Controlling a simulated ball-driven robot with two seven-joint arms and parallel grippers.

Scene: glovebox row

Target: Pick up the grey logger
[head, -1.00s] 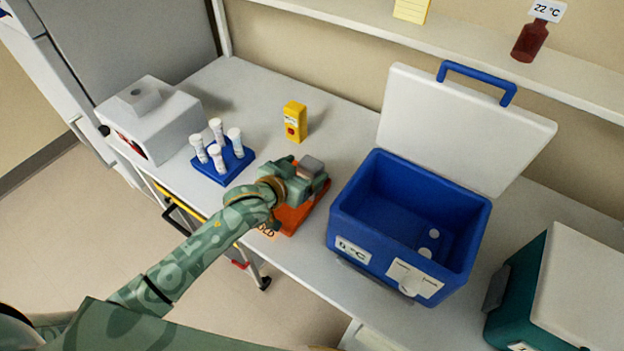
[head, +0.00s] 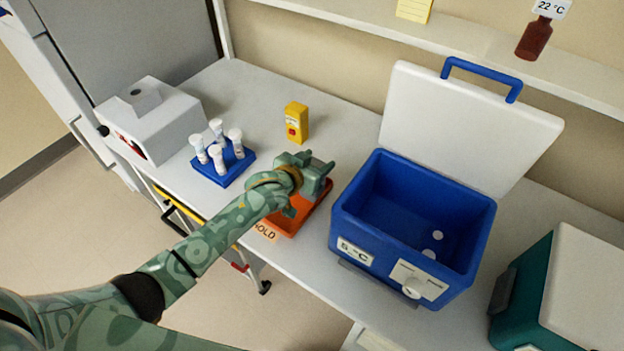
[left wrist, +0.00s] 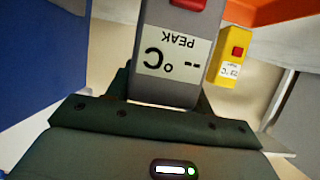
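The grey logger (left wrist: 165,65) fills the middle of the left wrist view, close to the palm. It has a white label reading "-- °C PEAK", upside down there, and a red button at the picture's top edge. My left gripper (left wrist: 166,90) has a finger along each side of the logger, apparently against it. In the head view my left gripper (head: 318,175) is over the orange tray (head: 282,222) and hides the logger. I cannot tell whether the logger touches the tray. My right gripper is not in view.
A yellow logger (head: 296,123) stands behind the tray. A blue rack (head: 226,170) with several white-capped tubes is to the left, beside a white device (head: 160,120). An open blue cooler (head: 375,228) stands close on the right, its white lid raised.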

